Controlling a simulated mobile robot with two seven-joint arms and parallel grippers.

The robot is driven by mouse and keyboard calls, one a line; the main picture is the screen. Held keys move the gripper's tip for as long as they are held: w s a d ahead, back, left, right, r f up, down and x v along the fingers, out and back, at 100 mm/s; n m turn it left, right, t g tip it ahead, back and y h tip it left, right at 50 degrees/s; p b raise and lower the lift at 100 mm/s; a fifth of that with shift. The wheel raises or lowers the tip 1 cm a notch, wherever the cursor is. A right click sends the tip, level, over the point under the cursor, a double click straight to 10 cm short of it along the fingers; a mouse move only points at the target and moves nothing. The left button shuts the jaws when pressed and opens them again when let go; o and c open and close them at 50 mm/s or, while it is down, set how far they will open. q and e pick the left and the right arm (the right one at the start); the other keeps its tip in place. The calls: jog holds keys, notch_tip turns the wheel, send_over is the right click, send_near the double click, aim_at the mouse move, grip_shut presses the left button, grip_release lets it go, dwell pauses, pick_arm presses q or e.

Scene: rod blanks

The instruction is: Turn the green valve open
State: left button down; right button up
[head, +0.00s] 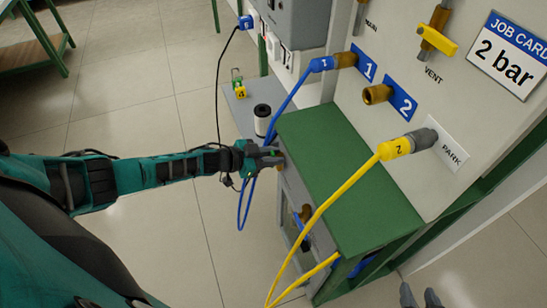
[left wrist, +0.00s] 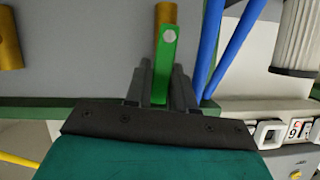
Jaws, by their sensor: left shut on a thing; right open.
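The green valve handle (left wrist: 164,65) shows in the left wrist view, a flat lever with a round pale pivot at its upper end. It lies nearly in line with a brass pipe (left wrist: 166,14) above it. My left gripper (left wrist: 160,88) is shut on the handle's lower part, one finger on each side. In the head view my left gripper (head: 277,157) is at the left side of the green-topped cabinet (head: 318,160), and it hides most of the valve. My right gripper (head: 420,297) shows only its two fingertips at the bottom right, apart and empty.
A blue hose (head: 290,103) runs close beside my left gripper. A yellow hose (head: 340,193) crosses the cabinet's front. A panel holds a yellow vent valve (head: 437,40) and a job card (head: 507,48) reading 2 bar. A black-and-white cylinder (head: 262,119) stands behind my left gripper.

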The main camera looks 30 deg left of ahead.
pick_arm(q)
jog(key=shift+w+a+n+g, duration=0.25)
jog(key=shift+w+n+g, duration=0.05)
jog(key=shift+n, duration=0.2)
jog(key=shift+r+h, duration=0.1)
jog(key=shift+h, duration=0.3)
jog(key=c, duration=1)
grip_release()
jog(key=shift+c, duration=0.2)
jog(key=p+v, duration=0.2)
jog(key=v, duration=1)
jog(key=shift+s+a+r, duration=0.2)
jog(key=shift+s, duration=0.1)
